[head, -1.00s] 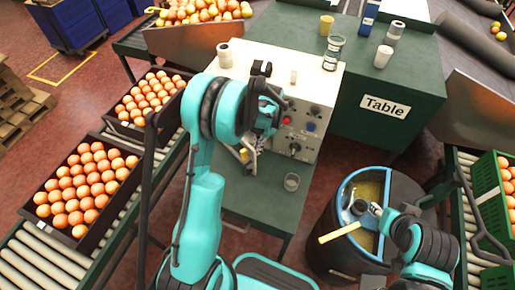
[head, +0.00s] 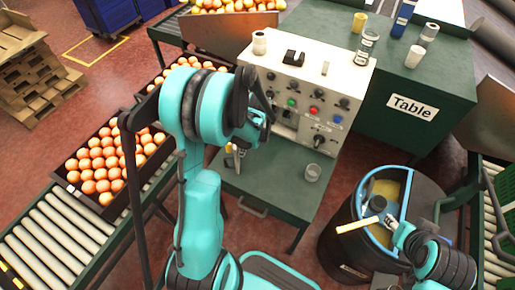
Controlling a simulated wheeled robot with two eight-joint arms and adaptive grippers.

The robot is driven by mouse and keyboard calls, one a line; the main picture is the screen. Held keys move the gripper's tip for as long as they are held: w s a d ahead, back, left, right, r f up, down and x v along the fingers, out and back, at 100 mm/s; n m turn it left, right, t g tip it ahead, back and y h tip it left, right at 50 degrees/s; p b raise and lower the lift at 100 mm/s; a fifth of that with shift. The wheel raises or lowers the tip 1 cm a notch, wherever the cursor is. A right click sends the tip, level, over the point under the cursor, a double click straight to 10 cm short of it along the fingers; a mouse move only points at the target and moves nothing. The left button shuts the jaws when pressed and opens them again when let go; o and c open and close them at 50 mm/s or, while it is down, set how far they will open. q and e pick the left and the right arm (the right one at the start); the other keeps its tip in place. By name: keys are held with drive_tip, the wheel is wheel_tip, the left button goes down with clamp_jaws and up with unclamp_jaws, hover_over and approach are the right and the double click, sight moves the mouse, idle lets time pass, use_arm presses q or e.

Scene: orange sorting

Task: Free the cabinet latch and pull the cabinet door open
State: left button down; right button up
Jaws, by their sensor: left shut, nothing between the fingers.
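A cream cabinet (head: 340,80) with knobs and coloured buttons on its front stands at the back of a green bench (head: 276,178). A dark rotary knob (head: 319,140) sits low on its front. I cannot tell which part is the latch, and I see no open door. My left gripper (head: 238,157) is shut and empty in front of the cabinet's lower left side, which my arm partly hides. I cannot tell if it touches anything.
A clear cup (head: 312,172) stands on the green bench. A large green table (head: 440,80) with jars and cups is behind on the right. A roller conveyor (head: 60,235) with crates of oranges runs along the left.

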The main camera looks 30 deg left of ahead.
use_arm(q)
drive_tip(key=shift+m, duration=0.3)
drive_tip(key=shift+s+a, duration=0.45)
drive_tip(key=shift+a, duration=0.35)
drive_tip(key=shift+s+a, duration=0.5)
drive_tip(key=shift+a, duration=0.3)
drive_tip(key=shift+s+a, duration=0.45)
drive_tip(key=shift+a, duration=0.35)
